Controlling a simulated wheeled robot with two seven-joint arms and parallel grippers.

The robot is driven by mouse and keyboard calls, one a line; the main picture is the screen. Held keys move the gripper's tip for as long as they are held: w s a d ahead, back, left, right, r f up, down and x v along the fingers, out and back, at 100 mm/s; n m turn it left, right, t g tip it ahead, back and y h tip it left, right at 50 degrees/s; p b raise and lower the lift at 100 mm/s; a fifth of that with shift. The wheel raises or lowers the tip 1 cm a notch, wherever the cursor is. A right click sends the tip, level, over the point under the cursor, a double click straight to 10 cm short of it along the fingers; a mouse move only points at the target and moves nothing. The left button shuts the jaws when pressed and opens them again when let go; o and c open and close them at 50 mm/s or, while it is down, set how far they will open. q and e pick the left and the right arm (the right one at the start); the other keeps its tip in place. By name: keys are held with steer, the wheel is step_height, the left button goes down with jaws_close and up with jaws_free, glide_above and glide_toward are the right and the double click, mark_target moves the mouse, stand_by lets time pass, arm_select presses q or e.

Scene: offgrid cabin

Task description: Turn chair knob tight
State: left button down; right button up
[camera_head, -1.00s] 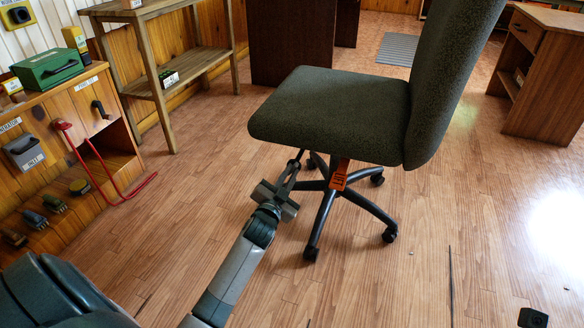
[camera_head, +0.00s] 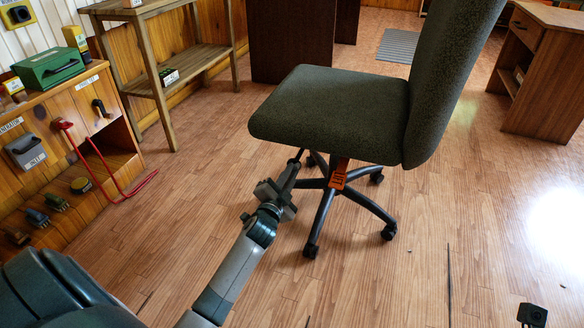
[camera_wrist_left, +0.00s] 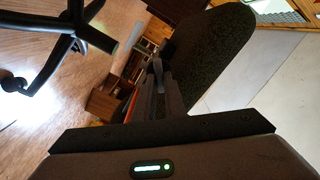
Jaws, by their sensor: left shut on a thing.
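The office chair (camera_head: 330,110) has a dark grey-green seat and back on a black star base with casters. An orange tag (camera_head: 339,176) hangs on its column. My left gripper (camera_head: 298,158) reaches under the left part of the seat and is shut on the chair knob. The knob is mostly hidden by the fingers and the seat's shade. In the left wrist view the finger pair (camera_wrist_left: 158,82) points at the seat's underside (camera_wrist_left: 222,48), with a dark part between the tips. My right gripper cannot be made out.
A wooden cabinet (camera_head: 85,100) with a red handle (camera_head: 105,170) stands at the left. A wooden shelf table (camera_head: 195,62) is behind it, and a desk (camera_head: 548,75) is at the right. A small black object (camera_head: 532,315) shows at the bottom right. The floor around the chair is mostly clear.

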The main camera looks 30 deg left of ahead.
arm_select(q)
steer(key=m+p, duration=0.1)
steer(key=m, duration=0.2)
steer(key=shift+d+f, duration=0.1)
stand_by(0.3)
steer(key=shift+m, duration=0.4)
steer(key=m, duration=0.3)
steer(key=shift+p, duration=0.3)
